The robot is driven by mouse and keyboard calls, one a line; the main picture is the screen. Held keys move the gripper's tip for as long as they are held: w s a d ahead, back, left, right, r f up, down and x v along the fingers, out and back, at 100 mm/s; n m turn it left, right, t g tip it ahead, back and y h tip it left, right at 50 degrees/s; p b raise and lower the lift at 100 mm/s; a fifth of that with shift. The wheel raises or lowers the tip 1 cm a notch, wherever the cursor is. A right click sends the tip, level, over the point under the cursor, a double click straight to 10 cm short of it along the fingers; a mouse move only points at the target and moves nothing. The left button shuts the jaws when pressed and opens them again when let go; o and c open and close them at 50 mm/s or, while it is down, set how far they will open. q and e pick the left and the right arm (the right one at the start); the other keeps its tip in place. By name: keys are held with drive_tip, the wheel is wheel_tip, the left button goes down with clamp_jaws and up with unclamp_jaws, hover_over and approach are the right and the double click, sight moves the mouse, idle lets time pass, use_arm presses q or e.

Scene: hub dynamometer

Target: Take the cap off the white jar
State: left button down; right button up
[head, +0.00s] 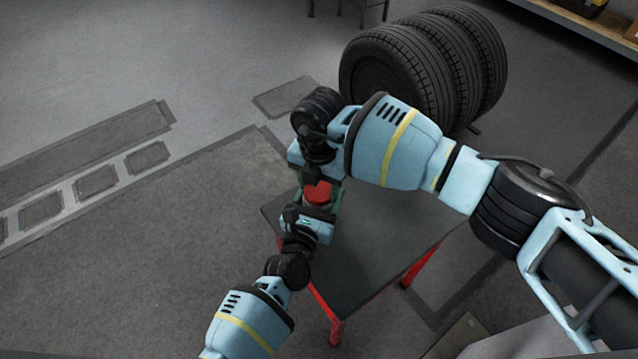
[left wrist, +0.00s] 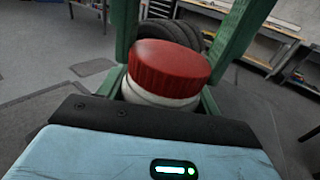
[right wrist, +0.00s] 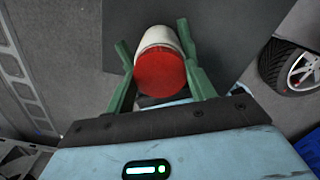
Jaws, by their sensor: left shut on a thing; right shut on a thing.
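The white jar (left wrist: 160,98) has a ribbed red cap (left wrist: 168,68) on its top, slightly tilted in the left wrist view. In the right wrist view the cap (right wrist: 160,71) faces the camera, with the white body (right wrist: 158,36) behind it. My left gripper (head: 318,210) is shut on the jar's body, green fingers on either side. My right gripper (head: 316,182) comes from the opposite side and is shut on the cap. In the head view the red cap (head: 318,193) shows between the two grippers, and the jar's body is mostly hidden.
The grippers are over the left part of a dark table (head: 365,255) with red legs. The visible tabletop is bare. Several black tyres (head: 425,65) stand on the floor behind it. A shelf (head: 590,35) is at the far right. Open floor lies to the left.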

drive_tip(key=n, duration=0.6)
drive_tip(key=shift+n, duration=0.3)
drive_tip(key=n, duration=0.6)
drive_tip(key=shift+r, duration=0.1)
drive_tip(key=n, duration=1.1)
drive_tip(key=shift+n, duration=0.4)
drive_tip(key=n, duration=2.3)
drive_tip(key=shift+n, duration=0.4)
